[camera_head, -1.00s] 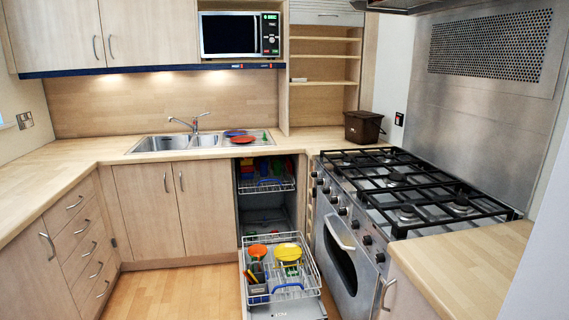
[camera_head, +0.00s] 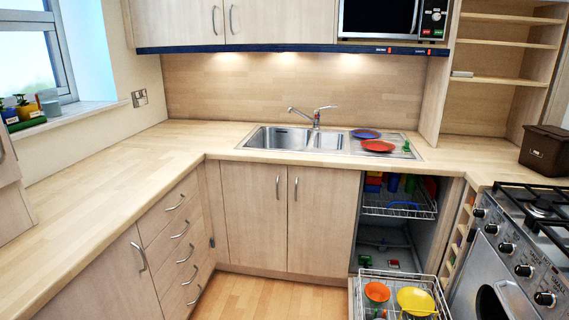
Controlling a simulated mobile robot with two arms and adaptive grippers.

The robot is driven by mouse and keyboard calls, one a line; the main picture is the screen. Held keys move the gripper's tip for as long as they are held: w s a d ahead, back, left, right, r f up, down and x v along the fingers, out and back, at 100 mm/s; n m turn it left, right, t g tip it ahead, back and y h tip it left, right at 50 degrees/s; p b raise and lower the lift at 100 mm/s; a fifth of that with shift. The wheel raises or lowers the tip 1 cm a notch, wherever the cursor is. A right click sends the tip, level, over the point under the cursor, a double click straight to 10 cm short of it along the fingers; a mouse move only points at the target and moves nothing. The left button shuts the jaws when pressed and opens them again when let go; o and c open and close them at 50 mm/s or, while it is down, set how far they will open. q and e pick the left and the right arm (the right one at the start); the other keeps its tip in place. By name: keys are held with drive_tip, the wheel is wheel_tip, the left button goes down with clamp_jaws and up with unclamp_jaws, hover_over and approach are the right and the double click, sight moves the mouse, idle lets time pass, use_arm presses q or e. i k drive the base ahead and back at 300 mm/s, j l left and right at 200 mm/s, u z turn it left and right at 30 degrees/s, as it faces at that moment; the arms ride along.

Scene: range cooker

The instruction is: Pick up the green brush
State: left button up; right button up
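I cannot clearly make out a green brush. A small green object (camera_head: 406,145) stands at the right end of the sink's drainer, beside a red plate (camera_head: 378,146) and a blue plate (camera_head: 366,133); it is too small to identify. Other green items (camera_head: 410,183) show in the upper rack of the open dishwasher. On the windowsill at the far left, a green tray (camera_head: 27,123) holds small pots and green shapes that I cannot identify. Neither of my grippers is in view.
The dishwasher's lower rack (camera_head: 437,291) is pulled out, with an orange bowl (camera_head: 377,291) and a yellow bowl (camera_head: 416,301). The cooker (camera_head: 510,262) stands right of it. The left worktop (camera_head: 100,205) is bare. A brown bin (camera_head: 546,148) sits at the right.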

sight(405, 151)
drive_tip(key=i+z, duration=0.2)
drive_tip(key=i, duration=0.25)
drive_tip(key=i+j+z, duration=0.2)
drive_tip(key=i, duration=0.25)
drive_tip(key=i+j+z, duration=0.2)
drive_tip(key=i, duration=0.25)
drive_tip(key=i+j+z, duration=0.15)
drive_tip(key=i+j, duration=0.15)
drive_tip(key=i, duration=0.15)
